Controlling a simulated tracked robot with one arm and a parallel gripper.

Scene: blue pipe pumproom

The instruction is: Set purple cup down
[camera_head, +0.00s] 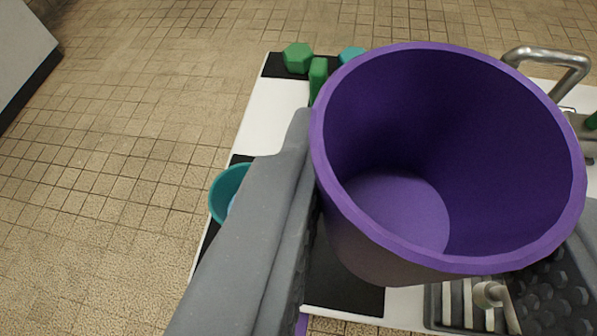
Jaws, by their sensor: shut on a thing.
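The purple cup (400,215) is large and close in the right half of the view, its open mouth facing the camera and its inside empty. My gripper (420,190) is shut on it, with one grey finger along the cup's left side and the other dark, studded finger at the lower right. The cup is above a white counter (272,128) with black mats (345,284). The cup hides much of the counter, and I cannot tell whether its base touches anything.
A teal bowl (226,190) stands at the counter's left edge, partly behind my finger. Green objects (298,57) and a teal one (351,54) lie at the back. A metal faucet (545,60) and a drainer (458,305) are on the right. Tiled floor lies left.

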